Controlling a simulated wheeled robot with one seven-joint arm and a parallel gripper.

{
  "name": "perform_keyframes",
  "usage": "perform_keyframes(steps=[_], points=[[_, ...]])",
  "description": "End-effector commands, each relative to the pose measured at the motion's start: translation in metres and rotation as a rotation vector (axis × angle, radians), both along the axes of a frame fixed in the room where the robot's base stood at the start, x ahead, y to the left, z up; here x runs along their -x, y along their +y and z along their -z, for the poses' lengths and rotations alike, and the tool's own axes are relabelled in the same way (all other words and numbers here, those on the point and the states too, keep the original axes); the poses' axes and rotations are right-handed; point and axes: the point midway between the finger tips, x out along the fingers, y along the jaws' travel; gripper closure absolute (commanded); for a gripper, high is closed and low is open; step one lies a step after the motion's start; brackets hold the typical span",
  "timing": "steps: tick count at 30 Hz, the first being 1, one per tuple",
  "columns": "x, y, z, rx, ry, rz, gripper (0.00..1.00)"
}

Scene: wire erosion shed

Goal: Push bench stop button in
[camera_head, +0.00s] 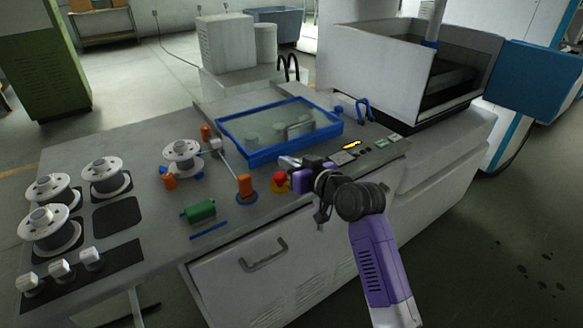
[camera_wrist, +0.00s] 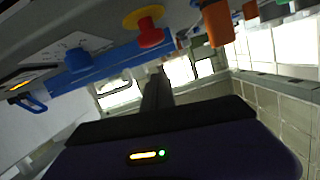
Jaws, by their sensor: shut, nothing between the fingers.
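The stop button is a red mushroom head (camera_head: 280,180) on a yellow base, near the front edge of the grey bench. In the wrist view the red head (camera_wrist: 150,34) and its yellow base (camera_wrist: 145,15) appear upside down near the top middle. My gripper (camera_head: 288,163) is shut and empty, just above and right of the button in the head view. In the wrist view its dark fingers (camera_wrist: 157,76) end below the button in the picture, with a visible gap. I cannot tell the exact distance. The button's right side is partly hidden by my gripper in the head view.
An orange post (camera_head: 245,185) stands on a blue base left of the button. A blue-rimmed tray (camera_head: 262,157) lies behind. A lit panel (camera_head: 351,146) is to the right. A green cylinder (camera_head: 199,211) and wire spools (camera_head: 183,157) are further left.

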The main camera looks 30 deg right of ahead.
Motion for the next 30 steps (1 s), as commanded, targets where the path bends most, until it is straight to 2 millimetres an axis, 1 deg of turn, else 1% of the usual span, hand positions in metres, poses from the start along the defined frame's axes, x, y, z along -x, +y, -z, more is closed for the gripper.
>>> perform_keyframes(steps=[1, 6, 9, 12, 15, 18, 30], points=[[0.014, -0.001, 0.002, -0.001, 0.000, 0.002, 1.00], [0.049, -0.003, -0.009, 0.000, -0.005, 0.004, 1.00], [0.067, -0.004, -0.015, 0.000, -0.006, 0.005, 1.00], [0.081, -0.004, -0.019, -0.001, -0.007, 0.003, 1.00], [0.090, -0.005, -0.022, -0.001, -0.007, 0.003, 1.00], [0.095, -0.005, -0.024, -0.001, -0.008, 0.003, 1.00], [0.096, -0.005, -0.025, 0.000, -0.008, 0.003, 1.00]])
